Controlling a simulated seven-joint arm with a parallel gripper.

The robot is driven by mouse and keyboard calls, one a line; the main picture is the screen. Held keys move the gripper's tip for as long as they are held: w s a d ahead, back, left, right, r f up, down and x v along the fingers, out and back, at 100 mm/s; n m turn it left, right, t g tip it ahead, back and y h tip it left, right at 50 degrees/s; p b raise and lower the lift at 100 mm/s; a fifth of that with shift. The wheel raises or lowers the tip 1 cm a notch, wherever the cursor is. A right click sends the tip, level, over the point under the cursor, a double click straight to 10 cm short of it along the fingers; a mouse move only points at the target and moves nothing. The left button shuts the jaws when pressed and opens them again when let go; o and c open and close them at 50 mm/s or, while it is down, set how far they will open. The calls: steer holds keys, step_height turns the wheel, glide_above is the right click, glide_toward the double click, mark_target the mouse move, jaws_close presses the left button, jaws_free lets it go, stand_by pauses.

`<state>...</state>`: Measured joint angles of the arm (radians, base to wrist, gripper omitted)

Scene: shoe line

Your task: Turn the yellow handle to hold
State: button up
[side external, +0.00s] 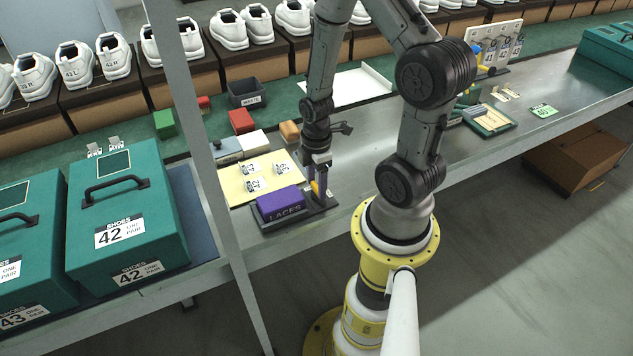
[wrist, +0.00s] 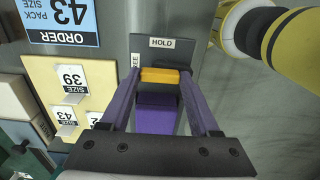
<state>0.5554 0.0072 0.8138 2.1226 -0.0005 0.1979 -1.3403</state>
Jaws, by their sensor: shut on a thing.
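The yellow handle (wrist: 165,76) is a short bar held between the tips of my gripper's two purple fingers (wrist: 163,77) in the wrist view. It lies just below the HOLD label (wrist: 161,43). A second label (wrist: 135,61) at its left is partly hidden; only its last letters show. A purple part (wrist: 156,115) shows between the fingers. In the side view, my gripper (side external: 317,186) points down at the right end of the dark base with the purple LACES block (side external: 280,204), and a bit of yellow shows at the fingertips.
A cream board (side external: 236,183) with size tags lies just behind the LACES block. Teal shoe boxes (side external: 150,205) stand at the left. A dark waste bin (side external: 247,93) and small coloured blocks stand behind.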

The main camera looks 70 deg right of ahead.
steer(key=shift+m, duration=0.3)
steer(key=m, duration=0.3)
steer(key=shift+m, duration=0.3)
steer(key=m, duration=1.3)
steer(key=shift+m, duration=0.3)
stand_by(0.3)
steer(key=o, duration=1.4)
steer(key=shift+c, duration=0.2)
